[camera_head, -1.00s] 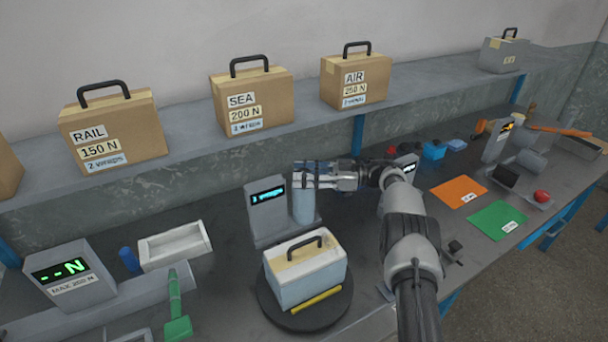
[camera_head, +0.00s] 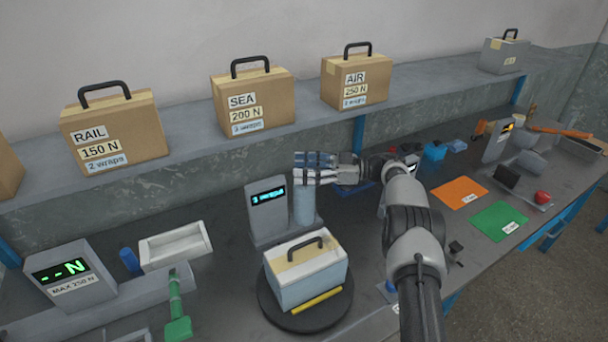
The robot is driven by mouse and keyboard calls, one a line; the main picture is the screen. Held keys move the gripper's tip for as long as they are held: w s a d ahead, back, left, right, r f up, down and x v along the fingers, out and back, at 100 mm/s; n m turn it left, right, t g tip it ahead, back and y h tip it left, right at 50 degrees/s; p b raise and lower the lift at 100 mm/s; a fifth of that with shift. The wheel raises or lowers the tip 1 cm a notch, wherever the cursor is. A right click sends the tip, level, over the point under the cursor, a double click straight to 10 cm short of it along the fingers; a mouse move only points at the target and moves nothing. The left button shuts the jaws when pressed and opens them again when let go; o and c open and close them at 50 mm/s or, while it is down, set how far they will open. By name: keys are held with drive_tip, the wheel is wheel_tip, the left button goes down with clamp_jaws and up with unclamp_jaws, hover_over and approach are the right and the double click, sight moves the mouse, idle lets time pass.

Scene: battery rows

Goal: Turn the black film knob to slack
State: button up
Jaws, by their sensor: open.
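The pale blue film roll (camera_head: 303,208) stands upright beside a grey unit (camera_head: 266,212) with a lit wrap-count display. My gripper (camera_head: 314,168) is over the top of the roll, its fingers pointing left. It is open. The black film knob cannot be made out; the top of the roll is hidden behind my gripper. A white and tan case (camera_head: 306,276) with a black handle sits on the dark round turntable (camera_head: 278,319) in front, with a yellow strip at its front edge.
Labelled cartons, RAIL (camera_head: 115,133), SEA (camera_head: 254,100) and AIR (camera_head: 356,82), stand on the shelf behind. A force gauge (camera_head: 72,278), white tray (camera_head: 175,247) and green tool (camera_head: 177,310) are at left. Orange (camera_head: 460,192) and green (camera_head: 497,220) mats lie at right.

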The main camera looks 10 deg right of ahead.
wheel_tip(320, 180, up, 8)
drive_tip(key=shift+f, duration=0.2)
